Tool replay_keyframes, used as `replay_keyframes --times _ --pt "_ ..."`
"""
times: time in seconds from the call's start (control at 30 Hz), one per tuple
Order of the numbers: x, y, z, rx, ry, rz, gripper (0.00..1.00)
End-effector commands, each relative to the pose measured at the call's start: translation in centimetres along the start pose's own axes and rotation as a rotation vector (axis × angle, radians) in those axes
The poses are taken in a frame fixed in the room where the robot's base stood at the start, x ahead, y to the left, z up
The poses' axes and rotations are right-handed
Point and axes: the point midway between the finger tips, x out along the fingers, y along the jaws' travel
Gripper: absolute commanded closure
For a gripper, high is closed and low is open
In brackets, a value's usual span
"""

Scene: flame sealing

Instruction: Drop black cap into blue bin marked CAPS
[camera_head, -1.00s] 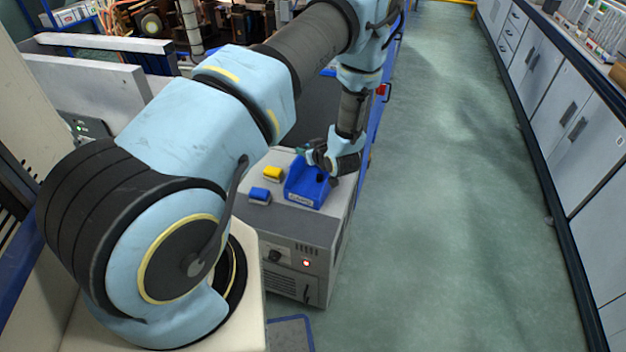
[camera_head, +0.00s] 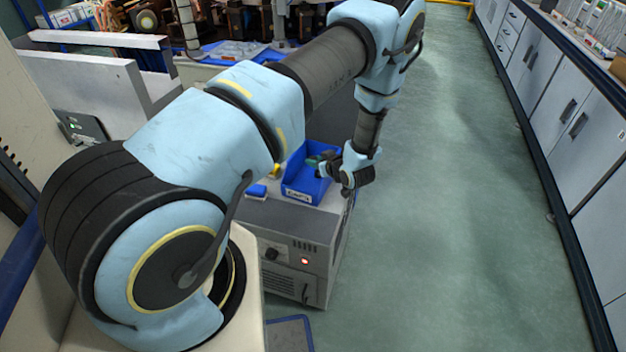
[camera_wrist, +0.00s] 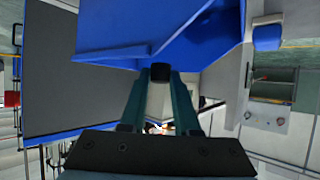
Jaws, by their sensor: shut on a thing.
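The blue bin (camera_head: 303,190) with a white front label stands on top of a grey machine (camera_head: 300,222). The label reads roughly CAPS. The bin also shows in the wrist view (camera_wrist: 160,30), at the top of the picture. My gripper (camera_head: 318,165) is at the bin's right side, its fingers by the bin's opening in the head view. In the wrist view my gripper's fingers (camera_wrist: 160,85) are shut on the small black cap (camera_wrist: 160,72) between their tips. The cap sits close to the bin's edge in that view; I cannot tell its height over the bin.
A small blue block (camera_head: 256,191) sits left of the bin on the machine. A yellow one (camera_head: 275,172) is partly hidden behind my arm. Cabinets (camera_head: 560,95) line the right side. The green floor (camera_head: 450,200) between is clear.

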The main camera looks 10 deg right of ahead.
Motion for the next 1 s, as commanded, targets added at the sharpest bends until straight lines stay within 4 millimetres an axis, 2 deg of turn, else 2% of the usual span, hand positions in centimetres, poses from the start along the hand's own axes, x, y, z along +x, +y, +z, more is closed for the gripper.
replay_keyframes --times 0.2,0.23,0.5,0.83,1.0 --pt "0.0 0.0 0.0 0.0 0.0 0.0 1.0" --pt "0.0 0.0 0.0 0.0 0.0 0.0 0.67" --pt "0.0 0.0 0.0 0.0 0.0 0.0 0.36" --pt "-0.3 0.1 0.0 0.0 0.0 0.001 0.35" --pt "-2.6 0.1 0.1 0.001 -0.001 0.003 0.35"
